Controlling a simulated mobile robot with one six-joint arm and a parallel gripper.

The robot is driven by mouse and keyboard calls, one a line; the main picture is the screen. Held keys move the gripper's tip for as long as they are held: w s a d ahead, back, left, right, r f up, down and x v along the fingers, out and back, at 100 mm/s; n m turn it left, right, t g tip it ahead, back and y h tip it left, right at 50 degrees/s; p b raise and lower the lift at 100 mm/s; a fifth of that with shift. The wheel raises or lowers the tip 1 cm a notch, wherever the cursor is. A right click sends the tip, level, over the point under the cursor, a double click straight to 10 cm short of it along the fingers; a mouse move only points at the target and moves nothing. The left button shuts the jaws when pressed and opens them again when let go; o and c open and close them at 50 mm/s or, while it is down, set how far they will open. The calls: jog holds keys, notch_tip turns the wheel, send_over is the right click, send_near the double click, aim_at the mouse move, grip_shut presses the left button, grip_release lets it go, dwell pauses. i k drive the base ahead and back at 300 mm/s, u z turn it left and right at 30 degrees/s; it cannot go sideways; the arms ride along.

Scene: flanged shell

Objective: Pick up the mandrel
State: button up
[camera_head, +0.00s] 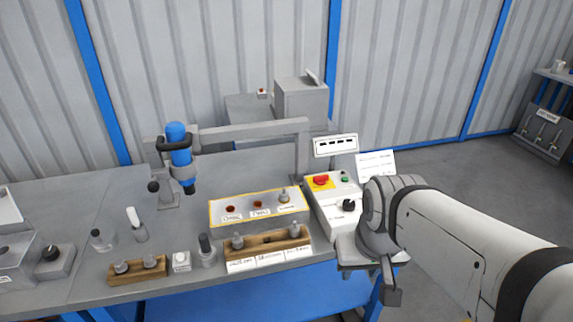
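My gripper (378,282) hangs at the right, by the front right edge of the bench. Only part of its fingers shows, and I see nothing held in it. Several small grey metal pieces could be the mandrel, but I cannot tell which one is. Some stand in a wooden rack (268,247) with white labels, front centre, left of my gripper. Others stand in a smaller wooden rack (139,272) farther left. A grey cylinder with a dark top (207,252) stands between the racks. The label text is too small to read.
A blue tool (180,157) is on a stand at the back. A yellow-edged panel (258,206) lies behind the larger rack. A control box (334,202) with a red button is between it and my arm. The grey bench (90,281) has free space at front left.

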aim_at(284, 195)
jog(key=u, duration=0.1)
jog(key=i, duration=0.9)
jog(key=z, duration=0.05)
